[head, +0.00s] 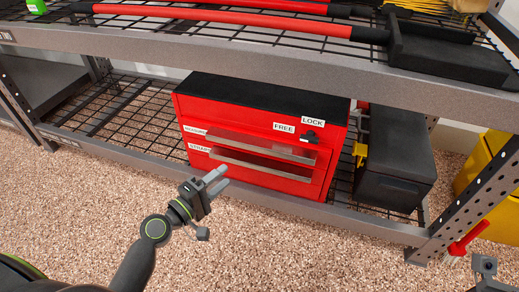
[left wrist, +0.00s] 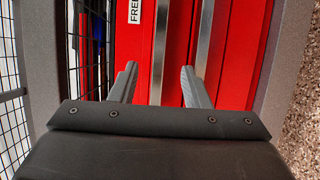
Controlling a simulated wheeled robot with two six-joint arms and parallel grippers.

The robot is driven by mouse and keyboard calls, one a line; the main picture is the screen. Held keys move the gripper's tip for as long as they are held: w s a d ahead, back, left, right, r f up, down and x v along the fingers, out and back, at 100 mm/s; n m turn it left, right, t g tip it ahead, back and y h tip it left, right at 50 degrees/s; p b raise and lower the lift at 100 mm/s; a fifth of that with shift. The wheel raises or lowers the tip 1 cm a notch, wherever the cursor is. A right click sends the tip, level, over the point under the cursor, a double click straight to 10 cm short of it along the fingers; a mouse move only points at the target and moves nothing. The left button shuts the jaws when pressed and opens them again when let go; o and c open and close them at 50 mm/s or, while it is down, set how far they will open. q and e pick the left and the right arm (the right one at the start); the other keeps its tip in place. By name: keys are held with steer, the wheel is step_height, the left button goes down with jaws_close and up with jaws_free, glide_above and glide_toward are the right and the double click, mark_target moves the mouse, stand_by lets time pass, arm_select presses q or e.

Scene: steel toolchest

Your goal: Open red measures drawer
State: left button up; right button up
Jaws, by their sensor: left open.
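A red toolchest (head: 195,112) with a black top stands on the lower shelf. Its upper drawer, with a small label at the left that seems to read "measures", has a long steel handle (head: 265,147) and looks closed. A lower drawer has a second steel handle (head: 262,165). A black knob (head: 310,136) sits by the FREE and LOCK labels; its setting is unclear. My left gripper (head: 219,180) is open and empty in front of the drawers. In the left wrist view its fingers (left wrist: 159,68) appear either side of one handle bar (left wrist: 157,50), with no visible grasp.
A black case (head: 395,165) stands right of the chest. The shelf's front beam (head: 290,207) runs below the drawers. The upper shelf holds long red-handled tools (head: 240,18). Yellow bins (head: 485,170) stand at the right.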

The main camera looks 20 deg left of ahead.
mark_target(256, 150)
arm_select(q)
steer(key=b+x, duration=0.1)
steer(key=x, duration=1.4)
jaws_close()
